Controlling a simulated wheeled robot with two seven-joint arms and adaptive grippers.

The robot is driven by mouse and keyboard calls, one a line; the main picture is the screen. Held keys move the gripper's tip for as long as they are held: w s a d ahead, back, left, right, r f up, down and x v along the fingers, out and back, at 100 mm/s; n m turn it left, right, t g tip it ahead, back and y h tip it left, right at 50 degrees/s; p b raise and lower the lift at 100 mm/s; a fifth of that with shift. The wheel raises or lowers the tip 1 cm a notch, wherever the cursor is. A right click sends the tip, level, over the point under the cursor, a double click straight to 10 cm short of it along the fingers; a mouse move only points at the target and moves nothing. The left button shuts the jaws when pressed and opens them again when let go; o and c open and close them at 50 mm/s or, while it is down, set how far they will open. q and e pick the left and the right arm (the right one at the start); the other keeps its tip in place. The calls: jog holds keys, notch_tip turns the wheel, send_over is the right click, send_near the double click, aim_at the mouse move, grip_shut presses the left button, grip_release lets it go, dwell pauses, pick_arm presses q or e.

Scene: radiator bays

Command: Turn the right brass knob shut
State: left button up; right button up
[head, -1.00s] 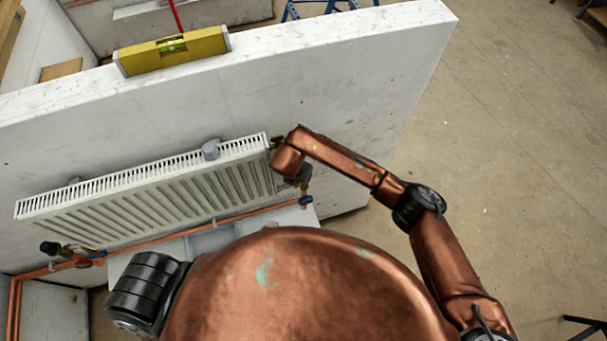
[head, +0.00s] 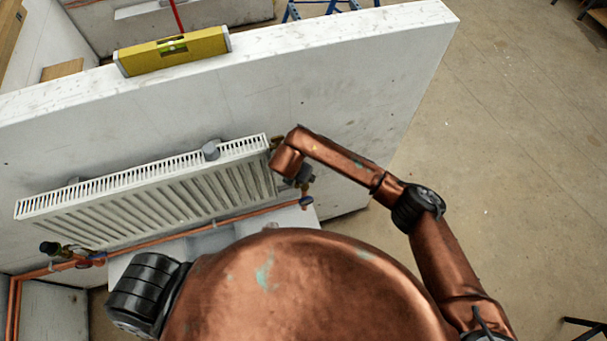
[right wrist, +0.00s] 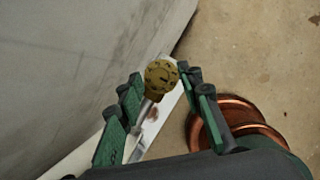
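The right brass knob (right wrist: 161,75) shows in the right wrist view as a round, marked brass cap. It stands between the fingertips of my right gripper (right wrist: 160,76), near the right finger, with a small gap to the left finger. The fingers are spread, and I see no clear grip on the knob. In the head view my right wrist is at the right end of the white radiator (head: 150,185). My wrist hides most of the gripper and knob there. My left gripper is not in view.
A white wall panel (head: 345,100) stands behind the radiator, with a yellow spirit level (head: 172,50) on top. A copper pipe (head: 170,238) runs below the radiator. A dark valve head (head: 48,248) sits at its left end. Open floor (head: 500,150) lies to the right.

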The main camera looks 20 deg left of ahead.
jog(key=shift+r, duration=0.15)
jog(key=v, duration=1.1)
jog(key=shift+s+r, duration=0.2)
jog(key=shift+r, duration=0.1)
